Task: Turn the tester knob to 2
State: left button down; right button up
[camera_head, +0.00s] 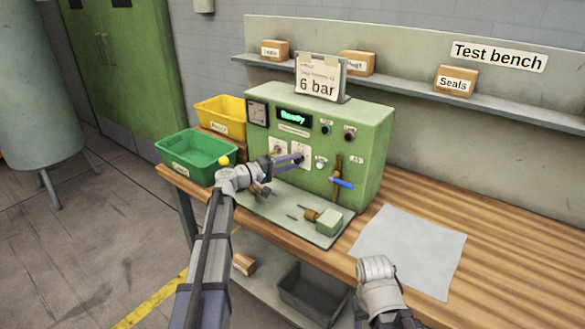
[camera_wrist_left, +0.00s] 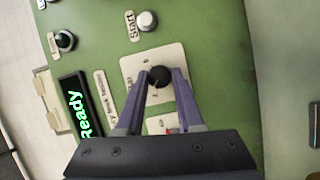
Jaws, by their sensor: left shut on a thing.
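The green tester (camera_head: 365,125) stands on the wooden bench, and its display reads "Ready". A black round knob (camera_wrist_left: 159,76) sits on a cream plate (camera_wrist_left: 136,70) on the tester's front. My left gripper (camera_head: 299,159) reaches the panel from the left. In the left wrist view its two purple fingers (camera_wrist_left: 160,80) are shut on the knob, one on each side. The digits on the plate are small and partly covered, and I cannot read the knob's setting. A grey-white part of my right arm shows at the bottom of the head view; its fingers do not show.
A "6 bar" card (camera_head: 318,80) stands on top of the tester. A lever with a blue handle (camera_head: 342,183) is right of the knobs. Green (camera_head: 185,160) and yellow (camera_head: 222,112) bins stand at left. A grey sheet (camera_head: 420,250) lies on the bench at right.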

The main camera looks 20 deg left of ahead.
pick_arm(q)
jog(key=shift+f+n+t+b, duration=0.2)
jog(key=shift+n+t+b, duration=0.1)
jog(key=shift+n+b, duration=0.65)
jog(key=shift+n+h, duration=0.3)
jog(key=shift+n, duration=0.05)
jog(key=c, duration=0.5)
grip_release()
jog(key=shift+r, duration=0.1)
jog(key=shift+c, duration=0.2)
jog(key=v, duration=0.7)
jog(key=shift+s+a, duration=0.2)
jog(key=shift+s, duration=0.1)
